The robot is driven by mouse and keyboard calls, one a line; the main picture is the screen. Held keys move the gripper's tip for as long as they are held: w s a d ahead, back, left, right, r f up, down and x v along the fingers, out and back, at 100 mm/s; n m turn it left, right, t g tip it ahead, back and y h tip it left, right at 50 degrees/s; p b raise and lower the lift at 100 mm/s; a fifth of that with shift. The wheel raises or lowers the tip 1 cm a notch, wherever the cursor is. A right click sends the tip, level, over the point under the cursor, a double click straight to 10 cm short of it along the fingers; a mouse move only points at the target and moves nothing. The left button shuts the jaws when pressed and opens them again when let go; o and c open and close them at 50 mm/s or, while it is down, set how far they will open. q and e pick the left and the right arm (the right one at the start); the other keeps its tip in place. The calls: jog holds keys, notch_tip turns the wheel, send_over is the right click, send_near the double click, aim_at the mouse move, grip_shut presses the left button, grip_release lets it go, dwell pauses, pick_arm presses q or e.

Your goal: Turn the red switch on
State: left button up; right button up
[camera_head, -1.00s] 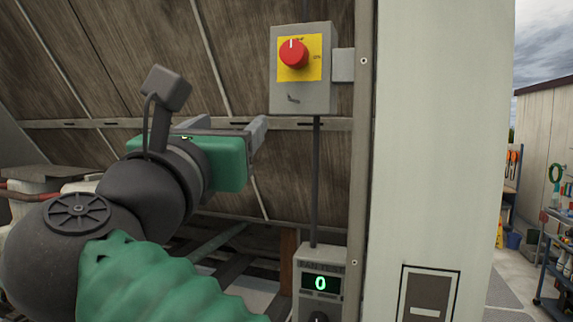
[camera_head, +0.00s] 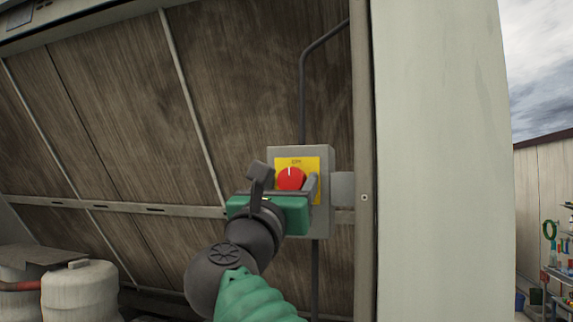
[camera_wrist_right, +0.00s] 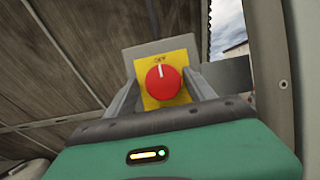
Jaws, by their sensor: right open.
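The red switch (camera_head: 291,178) is a round knob with a white mark pointing up. It sits on a yellow plate (camera_head: 313,164) on a grey box (camera_head: 325,156) on the wooden wall. My right gripper (camera_head: 289,187) is open in front of the box, its green body below the knob and partly covering the box. In the right wrist view the knob (camera_wrist_right: 164,83) lies between the two grey fingers (camera_wrist_right: 164,86), which frame the yellow plate. I cannot tell whether they touch the knob. My left gripper is out of view.
A pale post (camera_head: 440,150) stands right of the box. A metal rail (camera_head: 110,207) crosses the wall, and a dark conduit (camera_head: 303,90) rises above the box. White tanks (camera_head: 80,292) stand at lower left. A tool shelf (camera_head: 558,245) is far right.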

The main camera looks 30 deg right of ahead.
jog(key=shift+s+a+r, duration=0.25)
jog(key=shift+s+r, duration=0.05)
jog(key=shift+s, duration=0.2)
jog(key=shift+w+d+f, duration=0.15)
jog(key=shift+w+d, duration=0.05)
jog(key=c, duration=0.7)
jog(key=shift+d, duration=0.1)
jog(key=c, duration=0.6)
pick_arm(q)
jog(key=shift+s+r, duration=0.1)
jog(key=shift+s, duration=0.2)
